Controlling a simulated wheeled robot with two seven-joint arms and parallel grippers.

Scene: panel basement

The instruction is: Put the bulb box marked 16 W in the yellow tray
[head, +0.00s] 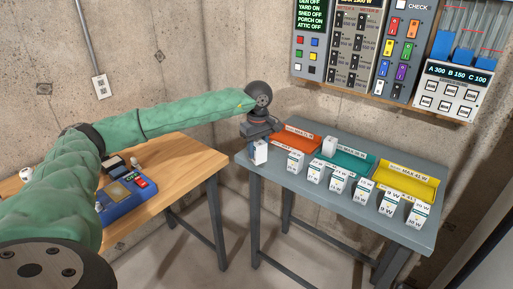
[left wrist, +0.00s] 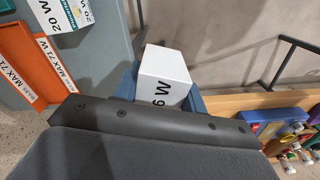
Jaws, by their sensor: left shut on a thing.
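My left gripper (head: 259,138) is shut on a white bulb box (head: 261,153) at the left end of the grey table. In the left wrist view this box (left wrist: 165,72) shows a partly hidden mark that reads "6 W"; any digit before it is covered. The yellow tray (head: 409,181), labelled MAX 41 W, sits at the right of the table, well apart from the held box. My right gripper is not in view.
An orange tray (head: 297,137) and a teal tray (head: 350,163) stand left of the yellow one. A white box (head: 329,146) is at the teal tray. Several bulb boxes (head: 338,179) line the front edge. A wooden table (head: 185,160) stands left; panels (head: 400,45) hang behind.

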